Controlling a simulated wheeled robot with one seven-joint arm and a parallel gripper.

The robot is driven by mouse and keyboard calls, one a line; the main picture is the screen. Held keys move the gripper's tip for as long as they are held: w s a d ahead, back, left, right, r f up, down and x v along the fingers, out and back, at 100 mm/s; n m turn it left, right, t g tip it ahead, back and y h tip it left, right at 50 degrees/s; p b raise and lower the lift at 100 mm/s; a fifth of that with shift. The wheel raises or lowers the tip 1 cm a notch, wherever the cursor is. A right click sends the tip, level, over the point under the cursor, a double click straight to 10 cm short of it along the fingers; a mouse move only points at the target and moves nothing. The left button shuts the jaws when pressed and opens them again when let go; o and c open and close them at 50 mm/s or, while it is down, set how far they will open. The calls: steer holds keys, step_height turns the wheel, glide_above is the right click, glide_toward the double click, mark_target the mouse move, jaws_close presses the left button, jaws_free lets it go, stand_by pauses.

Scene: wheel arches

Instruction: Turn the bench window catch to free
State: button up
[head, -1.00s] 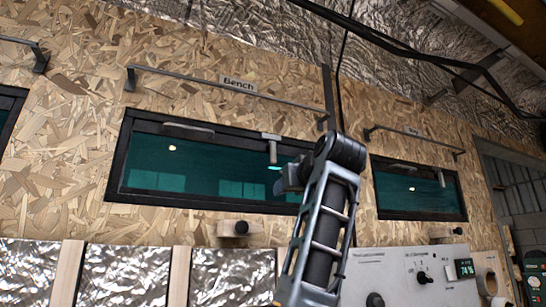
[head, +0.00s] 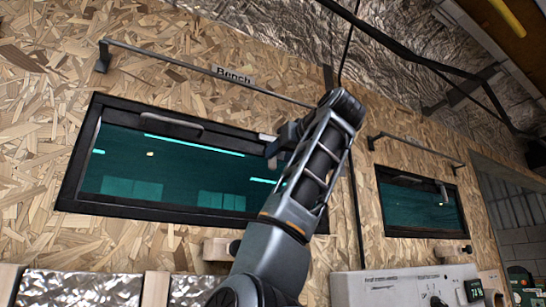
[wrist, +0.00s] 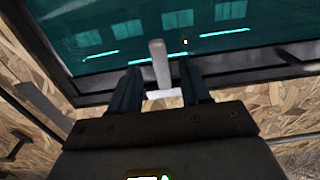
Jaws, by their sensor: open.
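The bench window (head: 165,170) is a teal pane in a black frame, under the "Bench" label (head: 233,75) in the head view. Its catch is a pale lever (wrist: 159,64) on a short pale mount (wrist: 163,94) near the frame. The lever points away from the frame, over the glass. My gripper (wrist: 160,86) is open, with one dark finger on each side of the catch; I cannot tell whether either touches it. In the head view my gripper (head: 279,152) is at the window's upper right corner and mostly hides the catch.
A thin rail (head: 190,67) runs above the window. A second window (head: 420,207) with its own rail is to the right. A wooden block with a dark knob (head: 216,248) is below the bench window. A control panel (head: 400,285) is at lower right.

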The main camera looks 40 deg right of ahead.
mark_target(274, 159)
steer(key=shift+p+x, duration=0.5)
steer(key=shift+x, duration=1.5)
steer(key=shift+c, duration=0.3)
jaws_close()
